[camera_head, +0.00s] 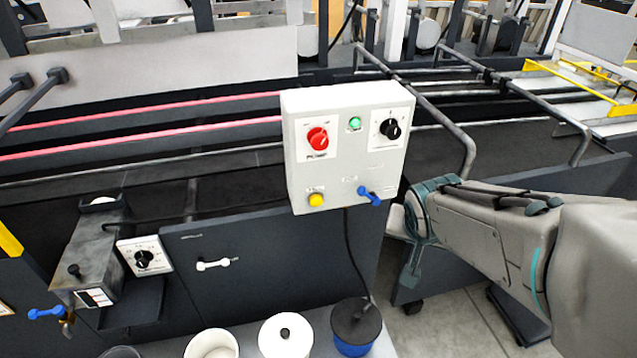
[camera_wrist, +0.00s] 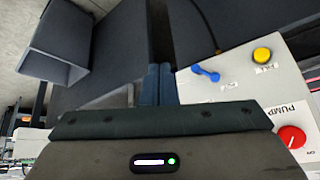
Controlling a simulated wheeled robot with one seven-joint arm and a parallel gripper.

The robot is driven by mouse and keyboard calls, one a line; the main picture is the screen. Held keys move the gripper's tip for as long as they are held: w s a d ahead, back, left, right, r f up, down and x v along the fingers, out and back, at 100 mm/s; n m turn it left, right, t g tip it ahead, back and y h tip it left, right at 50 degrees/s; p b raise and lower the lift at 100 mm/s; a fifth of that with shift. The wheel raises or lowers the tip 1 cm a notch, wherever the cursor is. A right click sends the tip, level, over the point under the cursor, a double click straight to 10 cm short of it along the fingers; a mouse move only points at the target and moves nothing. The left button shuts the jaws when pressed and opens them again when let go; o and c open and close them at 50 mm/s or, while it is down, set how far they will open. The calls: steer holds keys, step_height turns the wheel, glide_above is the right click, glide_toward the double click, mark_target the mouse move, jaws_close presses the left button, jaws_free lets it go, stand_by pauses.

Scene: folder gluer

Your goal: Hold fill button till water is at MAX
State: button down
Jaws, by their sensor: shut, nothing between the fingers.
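A pale control box (camera_head: 348,150) is fixed on the machine's front. A blue lever (camera_head: 369,196) is to the right of the button and shows in the wrist view (camera_wrist: 206,73). My gripper (camera_wrist: 158,84) is shut and empty, its fingers beside the box's edge in the wrist view, apart from the yellow button. In the head view my gripper is right of the box. No water level or MAX mark can be made out.
The box also has a red knob (camera_head: 318,138), a green light (camera_head: 354,123) and a black knob (camera_head: 390,128). A black cable hangs down to a blue pot (camera_head: 354,349) with a dark lid. A white lidded pot (camera_head: 286,342) and a grey glue unit (camera_head: 88,250) are further left.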

mark_target(316, 201)
steer(key=w+a+f+m+y, duration=0.2)
steer(key=w+a+f+y, duration=0.1)
steer(key=w+a+f, duration=0.2)
steer(key=w+a+f+m+t+y+b, duration=0.1)
steer(key=w+a+f+m+y, duration=0.1)
steer(key=w+a+f+y, duration=0.2)
steer(key=w+a+f, duration=0.1)
steer(key=a+f, duration=0.2)
steer(key=a, duration=0.2)
steer(key=shift+a+t+y, duration=0.3)
steer(key=shift+a, duration=0.1)
steer(key=w+a, duration=0.2)
steer(key=w, duration=0.6)
steer(key=shift+w+a, duration=0.15)
steer(key=shift+w, duration=0.05)
steer(key=shift+p, duration=0.35)
stand_by(0.9)
steer(key=shift+w+a+p, duration=0.15)
steer(key=shift+w+p, duration=0.2)
steer(key=shift+w, duration=0.05)
